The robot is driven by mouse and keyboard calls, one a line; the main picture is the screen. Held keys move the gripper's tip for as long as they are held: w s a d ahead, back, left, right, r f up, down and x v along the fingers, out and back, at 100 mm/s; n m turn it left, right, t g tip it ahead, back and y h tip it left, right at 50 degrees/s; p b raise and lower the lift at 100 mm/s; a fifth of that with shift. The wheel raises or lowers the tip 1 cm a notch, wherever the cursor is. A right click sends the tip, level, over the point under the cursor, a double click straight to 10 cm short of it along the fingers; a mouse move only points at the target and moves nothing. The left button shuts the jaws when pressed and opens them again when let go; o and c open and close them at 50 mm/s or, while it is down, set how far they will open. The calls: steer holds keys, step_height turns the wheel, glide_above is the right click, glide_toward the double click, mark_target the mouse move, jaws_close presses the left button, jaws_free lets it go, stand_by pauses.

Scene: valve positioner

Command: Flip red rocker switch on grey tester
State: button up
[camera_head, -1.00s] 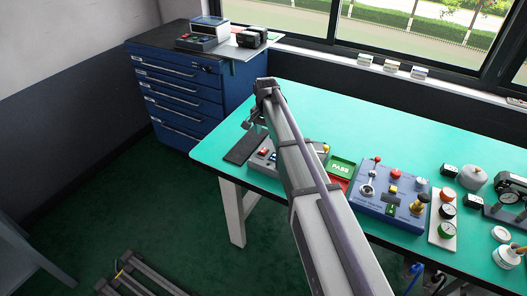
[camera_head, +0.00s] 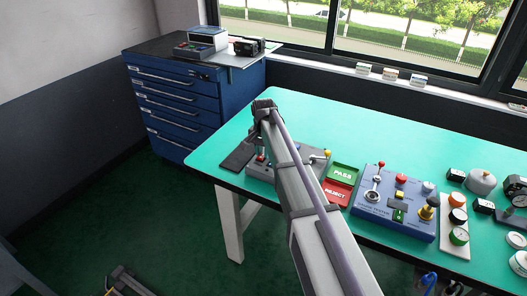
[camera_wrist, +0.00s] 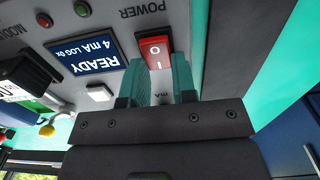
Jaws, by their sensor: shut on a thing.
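The grey tester (camera_head: 259,172) sits on the bench, mostly hidden behind my arm in the head view. In the wrist view its panel (camera_wrist: 105,22) appears upside down, with a blue READY display (camera_wrist: 88,55), a white button (camera_wrist: 99,93) and a POWER label. The red rocker switch (camera_wrist: 154,50), marked O and I, is beside the display. My gripper (camera_wrist: 163,82) is at the switch, its teal fingers closed on the switch's near part. Its lower end is hidden by the fingers, so I cannot tell exactly how they touch it.
Green PASS (camera_head: 343,174) and red REJECT (camera_head: 337,193) trays lie right of the tester. A blue tester box (camera_head: 395,212) with levers and knobs stands farther right. A dark mat (camera_head: 238,158) lies to the left. The rear bench surface (camera_head: 350,128) is clear.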

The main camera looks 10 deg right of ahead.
steer(key=shift+c, duration=0.8)
steer(key=shift+s+a+t+h, duration=0.1)
steer(key=shift+s+t+h, duration=0.2)
steer(key=shift+t, duration=0.1)
steer(key=shift+s+a+t+h, duration=0.1)
steer(key=shift+t+h, duration=0.3)
steer(key=shift+r+t+h, duration=0.15)
steer(key=shift+t+h, duration=0.25)
steer(key=shift+t, duration=0.1)
steer(key=o, duration=0.9)
steer(key=p+v, duration=1)
steer(key=shift+a+r, duration=0.1)
steer(key=shift+r, duration=0.25)
